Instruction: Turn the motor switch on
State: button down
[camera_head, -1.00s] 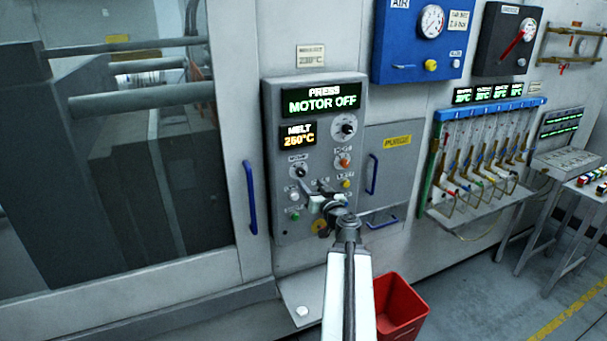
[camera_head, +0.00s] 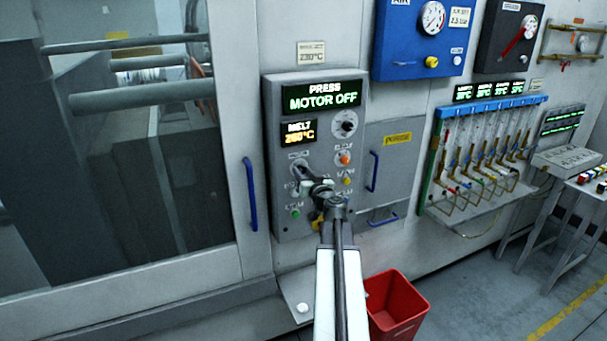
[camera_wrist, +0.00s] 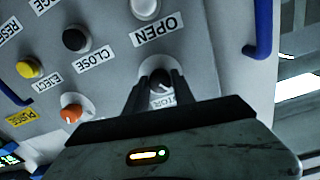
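The motor switch is a black rotary knob (camera_wrist: 162,82) with a white mark, on a pale round plate. Its label is partly hidden, with "TOR" showing. In the head view the knob (camera_head: 301,172) is on the lower left of the grey control panel (camera_head: 271,150). The panel's display (camera_head: 322,96) reads "PRESS MOTOR OFF". My gripper (camera_wrist: 160,78) is in front of the knob, one dark finger on each side of it. A gap shows between the fingers, so it looks open; contact with the knob is unclear.
A white button (camera_wrist: 145,8) labelled OPEN, a black button (camera_wrist: 76,40) labelled CLOSE, a yellow button (camera_wrist: 30,68) and an orange knob (camera_wrist: 70,115) are close by. A blue door handle (camera_head: 250,196) is left of the panel. A red bin (camera_head: 397,305) stands below right.

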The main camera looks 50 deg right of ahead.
jog(key=shift+m, duration=0.4)
jog(key=m, duration=0.2)
jog(key=shift+m, duration=0.4)
jog(key=m, duration=0.3)
jog(key=shift+m, duration=0.4)
jog(key=m, duration=0.6)
jog(key=shift+y+p, duration=0.35)
jog(key=shift+y, duration=0.05)
jog(key=c, duration=1.1)
grip_release()
jog(key=shift+o, duration=0.2)
jog(key=shift+s, duration=0.1)
